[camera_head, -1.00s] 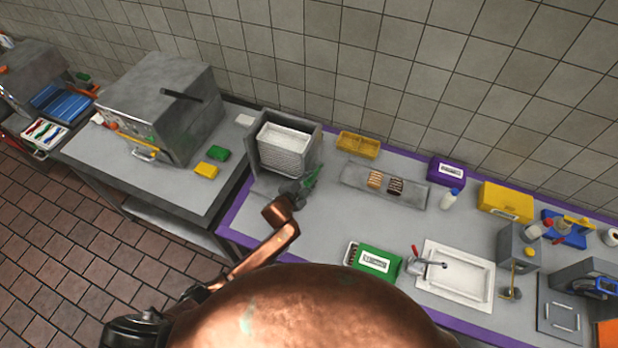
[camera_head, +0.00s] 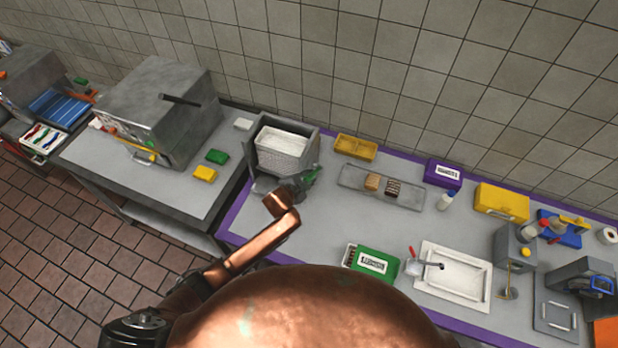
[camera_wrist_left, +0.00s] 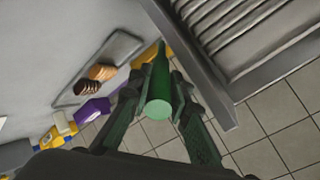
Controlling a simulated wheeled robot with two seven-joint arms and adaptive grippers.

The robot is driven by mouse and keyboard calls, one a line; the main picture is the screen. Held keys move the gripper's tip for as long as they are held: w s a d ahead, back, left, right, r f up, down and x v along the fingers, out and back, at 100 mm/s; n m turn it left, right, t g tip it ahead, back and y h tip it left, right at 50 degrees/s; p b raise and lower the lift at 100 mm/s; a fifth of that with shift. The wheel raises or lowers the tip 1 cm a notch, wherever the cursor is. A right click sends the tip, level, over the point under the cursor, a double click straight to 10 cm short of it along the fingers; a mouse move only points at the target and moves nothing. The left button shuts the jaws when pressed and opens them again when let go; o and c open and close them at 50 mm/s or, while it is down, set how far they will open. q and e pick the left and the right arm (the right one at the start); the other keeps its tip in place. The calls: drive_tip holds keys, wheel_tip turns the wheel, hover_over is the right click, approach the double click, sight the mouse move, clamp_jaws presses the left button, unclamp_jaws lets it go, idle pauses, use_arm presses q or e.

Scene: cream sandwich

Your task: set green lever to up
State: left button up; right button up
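The green lever (camera_head: 309,172) sits at the right side of the grey machine with a white ribbed basket (camera_head: 283,148). In the left wrist view the green lever (camera_wrist_left: 159,95) runs between the fingers, its round end facing the camera. My left gripper (camera_head: 302,183) is at the lever. In the left wrist view its fingertips (camera_wrist_left: 163,80) lie along both sides of the lever and appear closed on it. In the head view the gripper partly hides the lever. My right gripper is not in view.
A grey tray (camera_head: 410,198) with a light and a dark stack lies right of the machine, below a yellow bin (camera_head: 356,147). A green box (camera_head: 376,263) and a white sink (camera_head: 455,273) are nearer me. The counter between tray and green box is clear.

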use_arm(q)
drive_tip(key=o, duration=0.4)
drive_tip(key=shift+o, duration=0.2)
